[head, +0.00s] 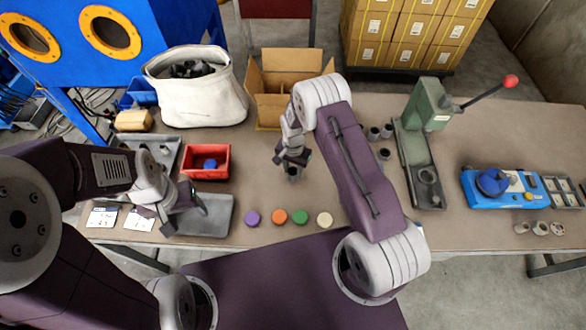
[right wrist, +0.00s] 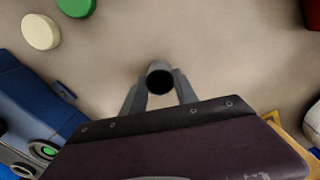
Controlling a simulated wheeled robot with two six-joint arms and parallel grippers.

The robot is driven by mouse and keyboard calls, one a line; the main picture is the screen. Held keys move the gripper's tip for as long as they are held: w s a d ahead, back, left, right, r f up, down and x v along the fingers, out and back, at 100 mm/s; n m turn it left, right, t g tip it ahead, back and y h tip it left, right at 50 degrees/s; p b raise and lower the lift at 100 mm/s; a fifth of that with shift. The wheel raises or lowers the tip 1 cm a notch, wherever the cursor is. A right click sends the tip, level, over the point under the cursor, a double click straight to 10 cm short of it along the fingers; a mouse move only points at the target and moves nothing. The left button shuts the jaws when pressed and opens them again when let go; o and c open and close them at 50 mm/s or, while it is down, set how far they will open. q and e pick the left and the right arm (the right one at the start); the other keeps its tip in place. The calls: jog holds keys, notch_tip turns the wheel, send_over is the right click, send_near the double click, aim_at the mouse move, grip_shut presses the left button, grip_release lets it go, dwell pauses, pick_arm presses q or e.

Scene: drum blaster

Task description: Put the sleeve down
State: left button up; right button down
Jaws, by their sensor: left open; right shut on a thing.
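My right gripper (head: 293,163) is shut on a dark grey sleeve (head: 293,174), over the middle of the table. In the right wrist view the sleeve (right wrist: 160,77) sits between the two fingertips, its dark round opening facing the camera. I cannot tell whether its lower end touches the table. My left gripper (head: 190,208) is open at the left, over the grey tray (head: 215,225), with nothing seen between its fingers. Several similar dark sleeves (head: 374,133) stand beside the green press.
Purple, orange, green (head: 300,217) and cream caps lie in a row at the front. A red bin (head: 208,174) is left, an open carton (head: 270,105) behind, the green press (head: 418,150) and blue device (head: 500,188) right. The table around the held sleeve is clear.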

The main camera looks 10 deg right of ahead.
jog(key=shift+f, duration=0.15)
jog(key=c, duration=0.9)
grip_release()
jog(key=shift+c, duration=0.2)
jog(key=shift+r, duration=0.35)
notch_tip(320, 180, up, 11)
jog(key=b, duration=0.1)
jog(key=s+d+r+n, duration=0.2)
jog(key=s+r+n, duration=0.1)
jog(key=s, duration=0.6)
jog(key=s+d+r+n+t, duration=0.1)
jog(key=s+r+n, duration=0.3)
jog(key=s, duration=0.5)
jog(key=shift+d+r, duration=0.65)
jog(key=shift+r, duration=0.3)
